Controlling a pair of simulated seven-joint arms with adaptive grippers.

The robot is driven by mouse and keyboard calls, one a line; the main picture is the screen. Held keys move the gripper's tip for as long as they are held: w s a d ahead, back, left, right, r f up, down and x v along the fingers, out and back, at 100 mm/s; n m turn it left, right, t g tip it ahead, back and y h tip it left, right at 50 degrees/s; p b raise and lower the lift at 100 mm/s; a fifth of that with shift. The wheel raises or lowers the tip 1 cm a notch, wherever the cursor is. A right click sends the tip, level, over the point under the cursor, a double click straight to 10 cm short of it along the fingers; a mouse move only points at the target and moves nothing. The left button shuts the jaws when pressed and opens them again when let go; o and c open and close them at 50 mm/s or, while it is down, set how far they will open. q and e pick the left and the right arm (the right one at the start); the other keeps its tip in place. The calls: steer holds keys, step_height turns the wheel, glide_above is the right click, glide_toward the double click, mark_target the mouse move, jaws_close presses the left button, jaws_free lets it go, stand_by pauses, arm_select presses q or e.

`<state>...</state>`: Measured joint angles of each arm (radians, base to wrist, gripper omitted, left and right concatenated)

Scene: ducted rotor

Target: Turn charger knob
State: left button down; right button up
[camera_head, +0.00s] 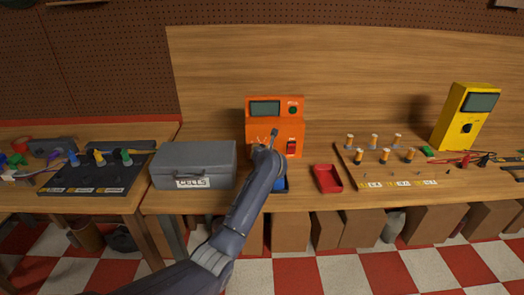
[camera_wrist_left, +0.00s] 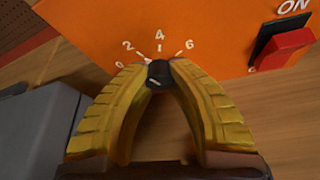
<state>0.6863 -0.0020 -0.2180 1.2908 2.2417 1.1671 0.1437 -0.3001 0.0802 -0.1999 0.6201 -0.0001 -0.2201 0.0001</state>
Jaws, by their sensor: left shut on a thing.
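The orange charger (camera_head: 258,127) stands at the back middle of the bench, with a dark display (camera_head: 265,108) on its upper part. In the left wrist view the charger's front (camera_wrist_left: 200,25) fills the top. The black charger knob (camera_wrist_left: 160,74) sits between the tips of my left gripper (camera_wrist_left: 159,72), whose yellow fingers are shut on it. Numbers 0, 2, 4 and 6 are printed around the knob. In the head view my left gripper (camera_head: 270,140) reaches the charger's front and hides the knob. My right gripper is not in view.
A red switch (camera_wrist_left: 289,48) marked ON is right of the knob. A grey cells box (camera_head: 194,165) stands left, close to my arm. A blue tray (camera_head: 281,184) is partly hidden by my arm, and a red tray (camera_head: 327,178) lies to the right.

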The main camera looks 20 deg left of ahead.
arm_select(q)
steer(key=shift+f, duration=0.1)
steer(key=c, duration=1.1)
jaws_free()
steer(key=shift+o, duration=0.2)
steer(key=v, duration=1.2)
steer(key=shift+a, duration=0.15)
